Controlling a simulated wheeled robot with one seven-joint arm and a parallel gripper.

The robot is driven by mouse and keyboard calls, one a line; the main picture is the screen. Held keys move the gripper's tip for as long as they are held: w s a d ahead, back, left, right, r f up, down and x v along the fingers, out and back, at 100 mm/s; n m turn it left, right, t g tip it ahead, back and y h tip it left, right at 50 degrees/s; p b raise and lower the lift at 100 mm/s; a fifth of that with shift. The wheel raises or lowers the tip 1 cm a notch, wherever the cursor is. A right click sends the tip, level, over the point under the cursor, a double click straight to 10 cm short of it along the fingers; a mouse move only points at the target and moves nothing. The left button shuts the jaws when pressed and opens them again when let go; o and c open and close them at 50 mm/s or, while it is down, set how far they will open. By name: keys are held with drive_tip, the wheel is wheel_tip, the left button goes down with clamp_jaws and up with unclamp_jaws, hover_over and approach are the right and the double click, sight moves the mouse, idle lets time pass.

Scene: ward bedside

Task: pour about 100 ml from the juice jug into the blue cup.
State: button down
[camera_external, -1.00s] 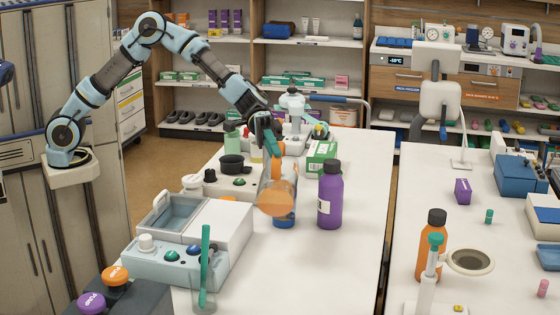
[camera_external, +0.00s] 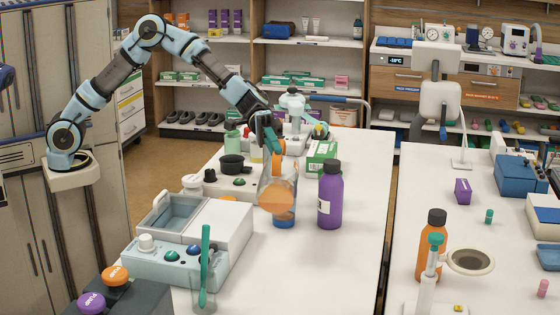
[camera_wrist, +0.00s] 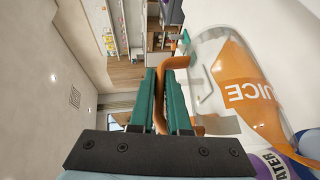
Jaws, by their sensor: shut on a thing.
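My gripper (camera_external: 270,148) is shut on the orange handle (camera_wrist: 164,95) of the clear juice jug (camera_external: 283,172). The handle lies between the teal fingers (camera_wrist: 164,78) in the wrist view. The jug hangs above the table and looks tilted, with orange in its lower part. In the wrist view the jug (camera_wrist: 208,60) fills the right side, with upside-down "JUICE" lettering. The blue cup (camera_external: 284,222) stands on the table below and behind the jug, mostly hidden by it. I cannot make out a stream or the level in the cup.
A purple bottle (camera_external: 330,200) with a dark cap stands close to the right of the jug. A green-and-white box (camera_external: 321,158) is behind. A white-and-blue device (camera_external: 180,262) and a glass with a green stick (camera_external: 205,268) are at front left. The table's right front is clear.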

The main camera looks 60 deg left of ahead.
sight(273, 157)
drive_tip(key=shift+w+a+r+g+h+b, duration=0.15)
drive_tip(key=shift+r+g+h+b, duration=0.2)
drive_tip(key=shift+b, duration=0.35)
idle(0.5)
drive_tip(key=shift+s+d+r+p, duration=0.15)
drive_tip(key=shift+s+d+p, duration=0.15)
drive_tip(key=shift+p, duration=0.65)
drive_tip(key=s+d+y+p, duration=0.1)
drive_tip(key=s+d+f+t+y+p, duration=0.1)
drive_tip(key=p, duration=0.1)
drive_tip(key=shift+d+f+m, duration=0.15)
drive_tip(key=shift+f+m, duration=0.15)
drive_tip(key=f+y, duration=0.1)
drive_tip(key=s+d+f+t, duration=0.1)
drive_tip(key=shift+d+f+y, duration=0.15)
drive_tip(key=shift+f+y, duration=0.2)
drive_tip(key=shift+w+f, duration=0.1)
drive_tip(key=shift+s+d+f+m, duration=0.15)
drive_tip(key=shift+s+f+m, duration=0.05)
drive_tip(key=shift+f+m, duration=0.1)
drive_tip(key=shift+f+y, duration=0.15)
drive_tip(key=shift+y, duration=0.15)
